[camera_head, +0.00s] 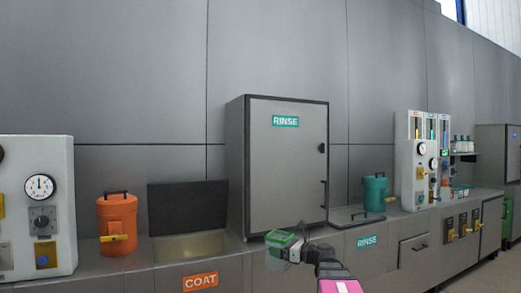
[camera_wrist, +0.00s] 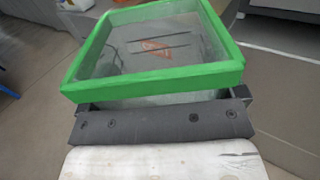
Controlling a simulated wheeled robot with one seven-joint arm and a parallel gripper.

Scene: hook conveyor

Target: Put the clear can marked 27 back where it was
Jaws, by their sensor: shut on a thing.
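A clear container with a green rim (camera_head: 280,238) is in my gripper (camera_head: 302,252), in front of the counter in the head view. In the wrist view the same clear container (camera_wrist: 165,92) fills the upper middle, its green rim upward and somewhat tilted. My gripper (camera_wrist: 165,112) is shut on its near side. Two thin dark lines and an orange patch show through its clear walls; I cannot tell whether they are inside or behind it. No number 27 is readable.
A grey cabinet marked RINSE (camera_head: 288,165) stands behind the container. An orange canister (camera_head: 117,222) stands left, beside an open basin (camera_head: 188,246) above a COAT label. A teal canister (camera_head: 374,194) and gauge panel (camera_head: 424,160) stand right. The floor before the counter looks clear.

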